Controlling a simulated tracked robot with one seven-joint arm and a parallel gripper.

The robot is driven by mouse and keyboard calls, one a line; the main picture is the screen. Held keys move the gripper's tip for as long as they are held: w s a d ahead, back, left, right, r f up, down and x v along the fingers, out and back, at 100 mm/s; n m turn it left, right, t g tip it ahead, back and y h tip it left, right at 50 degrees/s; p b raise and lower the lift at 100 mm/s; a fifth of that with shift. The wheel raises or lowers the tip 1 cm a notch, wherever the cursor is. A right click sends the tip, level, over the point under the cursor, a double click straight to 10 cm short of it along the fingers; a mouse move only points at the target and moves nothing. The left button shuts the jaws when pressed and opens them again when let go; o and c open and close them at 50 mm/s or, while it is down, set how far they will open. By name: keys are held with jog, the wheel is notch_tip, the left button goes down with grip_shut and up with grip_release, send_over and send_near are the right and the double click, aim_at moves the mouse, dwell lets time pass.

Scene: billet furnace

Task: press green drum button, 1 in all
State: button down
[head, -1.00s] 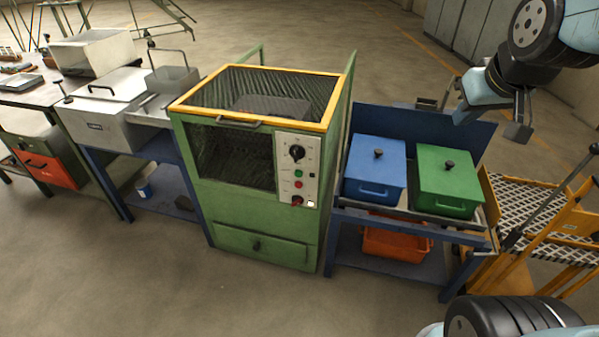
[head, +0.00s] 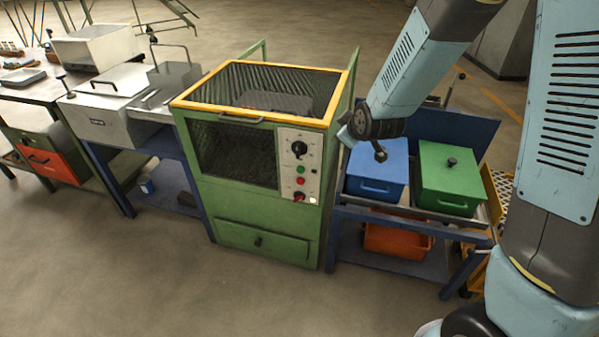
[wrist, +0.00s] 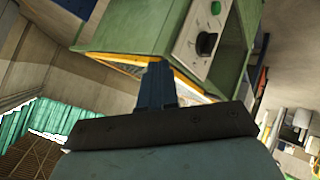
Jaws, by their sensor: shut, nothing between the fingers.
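The green machine (head: 262,233) with a yellow top frame stands in the middle of the head view. Its pale control panel (head: 314,150) carries a black knob (head: 299,149), a green button (head: 300,169) below it, a red button (head: 300,181) and a larger red control (head: 298,196) at the bottom. In the wrist view the panel appears upside down, with the green button (wrist: 216,8) near the top edge. My gripper (head: 381,155) is shut and empty, right of the panel and apart from it in the picture. Its fingers (wrist: 158,85) overlap the machine's edge in the wrist view.
A blue lidded box (head: 374,187) and a green lidded box (head: 447,190) sit on a blue stand right of the machine. An orange bin (head: 396,241) is below. A grey metal unit (head: 110,130) stands left. Open floor lies in front.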

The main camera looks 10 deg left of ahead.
jog(key=s+a+f+n+y, duration=0.15)
jog(key=a+f+n, duration=0.25)
jog(key=a+f, duration=0.65)
jog(key=n+t+y, duration=0.1)
jog(key=n+y, duration=0.1)
jog(key=n, duration=0.3)
send_near(301, 170)
jog(key=s+a+f, duration=0.4)
jog(key=s+a, duration=0.2)
jog(key=shift+f, duration=0.15)
jog(key=shift+a+h, duration=0.1)
jog(key=shift+h, duration=0.15)
jog(key=shift+w+d, duration=0.15)
jog(key=shift+w, duration=2.05)
jog(key=shift+w+d, duration=0.2)
jog(key=shift+w, duration=1.95)
jog(key=shift+w, duration=0.15)
jog(key=shift+w, duration=0.25)
